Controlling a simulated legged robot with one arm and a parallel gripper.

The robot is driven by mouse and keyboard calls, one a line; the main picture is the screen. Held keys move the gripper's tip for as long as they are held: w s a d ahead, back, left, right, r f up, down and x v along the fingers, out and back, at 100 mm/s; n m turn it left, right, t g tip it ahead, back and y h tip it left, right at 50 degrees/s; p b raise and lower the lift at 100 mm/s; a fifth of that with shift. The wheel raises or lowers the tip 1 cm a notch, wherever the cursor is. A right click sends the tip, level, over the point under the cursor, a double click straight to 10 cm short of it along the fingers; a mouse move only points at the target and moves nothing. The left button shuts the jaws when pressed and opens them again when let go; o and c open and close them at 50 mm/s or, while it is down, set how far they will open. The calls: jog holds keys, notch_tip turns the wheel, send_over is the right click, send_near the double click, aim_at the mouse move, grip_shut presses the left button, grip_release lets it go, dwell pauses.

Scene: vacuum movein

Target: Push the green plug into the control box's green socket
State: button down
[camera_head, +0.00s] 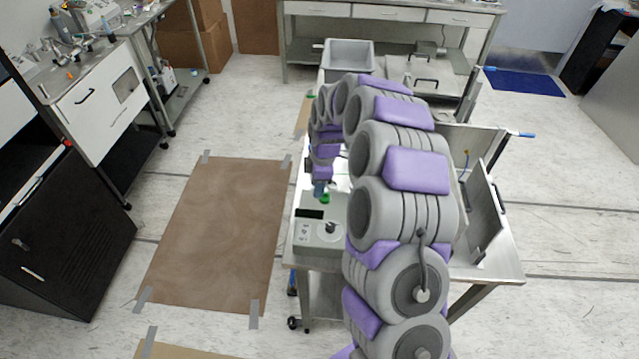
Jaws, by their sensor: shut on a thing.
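The control box (318,240) is a grey unit with a dark display and a black knob, on the near left of a metal cart. A small green piece (325,198) shows at the box's far edge, just below my gripper (321,190). I cannot tell whether this green is the plug or the socket, or whether they touch. My gripper points down over it. Its fingers are small and blurred here. My grey and purple arm arches over the cart and hides much of its top.
The metal cart (487,262) has a raised tray with upright walls on its right. A brown taped mat (222,230) lies on the floor left of the cart. Benches stand at the left and back.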

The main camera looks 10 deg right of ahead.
jog(key=shift+d+f, duration=0.25)
jog(key=shift+d, duration=0.4)
jog(key=shift+d+f, duration=0.2)
jog(key=shift+d, duration=0.45)
jog(key=shift+a+f, duration=0.1)
jog(key=shift+a, duration=0.7)
jog(key=shift+d+f, duration=0.15)
jog(key=shift+d, duration=0.6)
jog(key=shift+d+f, duration=0.15)
jog(key=shift+f, duration=0.1)
jog(key=shift+s+a+f, duration=0.1)
jog(key=shift+a+f, duration=0.05)
jog(key=shift+a, duration=0.1)
jog(key=shift+s+d, duration=0.1)
